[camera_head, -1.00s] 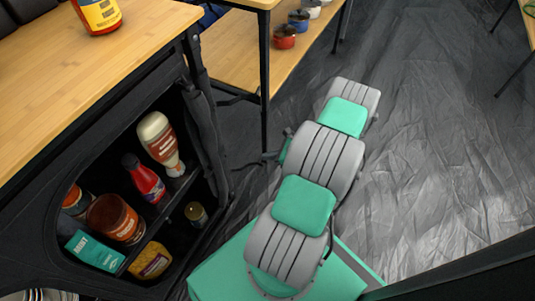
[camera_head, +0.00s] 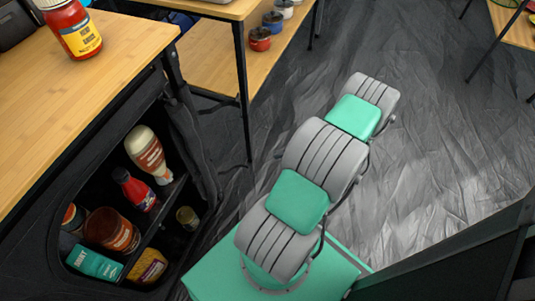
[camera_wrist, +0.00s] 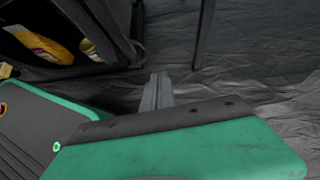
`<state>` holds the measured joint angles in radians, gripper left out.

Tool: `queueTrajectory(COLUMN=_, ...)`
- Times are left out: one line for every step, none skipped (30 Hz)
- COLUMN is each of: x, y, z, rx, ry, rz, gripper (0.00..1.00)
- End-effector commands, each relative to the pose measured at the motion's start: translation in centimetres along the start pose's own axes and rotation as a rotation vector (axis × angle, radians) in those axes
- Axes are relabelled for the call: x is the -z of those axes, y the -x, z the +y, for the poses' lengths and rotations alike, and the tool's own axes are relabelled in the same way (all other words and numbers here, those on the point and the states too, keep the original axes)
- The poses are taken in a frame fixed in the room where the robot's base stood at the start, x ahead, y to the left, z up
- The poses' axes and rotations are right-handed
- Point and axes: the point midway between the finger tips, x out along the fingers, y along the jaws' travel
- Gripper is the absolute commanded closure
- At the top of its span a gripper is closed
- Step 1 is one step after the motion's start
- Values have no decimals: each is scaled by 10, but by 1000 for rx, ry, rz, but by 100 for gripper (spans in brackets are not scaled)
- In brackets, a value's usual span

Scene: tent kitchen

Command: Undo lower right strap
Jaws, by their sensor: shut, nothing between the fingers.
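The black fabric cabinet (camera_head: 28,262) stands at the left of the head view with its front open. A dark rolled flap (camera_head: 190,140) hangs along its right side. I cannot pick out the lower right strap against the black fabric. In the wrist view, the cabinet's dark lower edge (camera_wrist: 102,32) shows at the upper left. My gripper (camera_wrist: 158,78) is shut and empty in the wrist view, over the floor to the right of that edge and apart from it. The arm hides my gripper in the head view.
Bottles and jars, such as a red bottle (camera_head: 136,192), sit on the cabinet's shelves. A red jar (camera_head: 72,32) stands on the wooden top (camera_head: 90,75). A black table leg (camera_head: 243,100) stands behind the cabinet. The grey floor (camera_head: 440,140) at right is mostly clear.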

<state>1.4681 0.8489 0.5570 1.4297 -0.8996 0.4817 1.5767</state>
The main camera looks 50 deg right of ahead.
Motion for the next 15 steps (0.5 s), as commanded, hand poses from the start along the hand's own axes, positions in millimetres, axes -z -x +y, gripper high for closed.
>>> queueTrajectory(x=-12, y=6, z=12, rx=-20, ry=-26, rz=-13, gripper=100)
queueTrajectory(x=-15, y=7, z=16, rx=-30, ry=-40, rz=-19, gripper=100)
queueTrajectory(x=-17, y=8, z=21, rx=-41, ry=-57, rz=-26, gripper=100)
queueTrajectory(x=-16, y=7, z=24, rx=-47, ry=-68, rz=-29, gripper=100)
queueTrajectory(x=-14, y=6, z=26, rx=-52, ry=-78, rz=-30, gripper=100)
queueTrajectory(x=-11, y=4, z=27, rx=-53, ry=-84, rz=-29, gripper=100)
queueTrajectory(x=-7, y=2, z=26, rx=-52, ry=-82, rz=-26, gripper=100)
queueTrajectory(x=-1, y=-1, z=23, rx=-47, ry=-73, rz=-21, gripper=100)
queueTrajectory(x=7, y=-1, z=13, rx=-30, ry=-43, rz=-7, gripper=100)
queueTrajectory(x=10, y=2, z=6, rx=-16, ry=-9, rz=6, gripper=100)
queueTrajectory(x=11, y=0, z=8, rx=-15, ry=9, rz=6, gripper=100)
queueTrajectory(x=11, y=-3, z=8, rx=-14, ry=26, rz=6, gripper=100)
queueTrajectory(x=11, y=-5, z=8, rx=-15, ry=30, rz=5, gripper=100)
queueTrajectory(x=11, y=-8, z=8, rx=-15, ry=31, rz=5, gripper=100)
queueTrajectory(x=12, y=-14, z=8, rx=-16, ry=31, rz=5, gripper=100)
